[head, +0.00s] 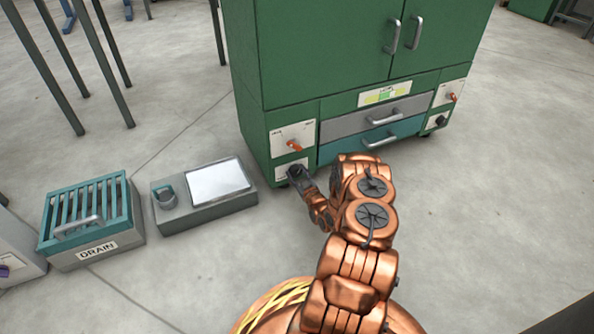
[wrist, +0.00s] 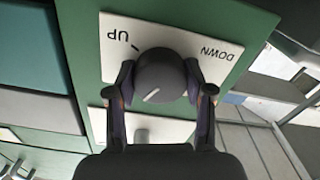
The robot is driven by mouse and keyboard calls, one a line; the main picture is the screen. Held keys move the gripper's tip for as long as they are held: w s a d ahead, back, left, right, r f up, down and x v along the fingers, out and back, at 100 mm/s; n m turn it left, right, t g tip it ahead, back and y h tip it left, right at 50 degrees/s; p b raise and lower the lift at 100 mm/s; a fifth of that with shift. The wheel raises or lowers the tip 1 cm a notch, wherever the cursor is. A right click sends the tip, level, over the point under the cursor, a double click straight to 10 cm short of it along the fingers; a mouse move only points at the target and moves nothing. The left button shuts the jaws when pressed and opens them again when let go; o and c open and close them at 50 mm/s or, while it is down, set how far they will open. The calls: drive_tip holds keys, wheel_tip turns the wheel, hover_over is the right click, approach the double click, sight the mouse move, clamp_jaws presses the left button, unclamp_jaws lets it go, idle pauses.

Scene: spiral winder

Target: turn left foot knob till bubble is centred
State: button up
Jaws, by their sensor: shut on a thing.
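The left foot knob (wrist: 162,77) is a dark round knob with a white pointer line, on a white plate (wrist: 190,37) marked UP and DOWN. In the wrist view the pointer slants to lower left. My gripper (wrist: 162,92) has one finger on each side of the knob and is shut on it. In the head view my gripper (head: 297,175) reaches the cabinet's lower left corner and mostly hides the knob. The level strip (head: 385,95), yellow with a green middle, is above the drawers. It is too small to tell where the bubble lies.
The green cabinet (head: 330,50) has an orange lever (head: 294,146) just above the left knob. The right foot knob (head: 441,121) is at its far corner. A grey box (head: 205,212) and a DRAIN crate (head: 95,252) stand on the floor to the left. Floor at right is clear.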

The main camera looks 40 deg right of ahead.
drive_tip(key=m+p, duration=0.4)
drive_tip(key=m, duration=0.1)
drive_tip(key=shift+a+r+m, duration=0.1)
drive_tip(key=shift+m, duration=0.2)
drive_tip(key=m+p, duration=0.1)
drive_tip(key=m, duration=0.3)
drive_tip(key=shift+m, duration=0.3)
drive_tip(key=shift+p, duration=0.3)
drive_tip(key=o, duration=1.2)
drive_tip(key=shift+c, duration=0.2)
drive_tip(key=v, duration=1.2)
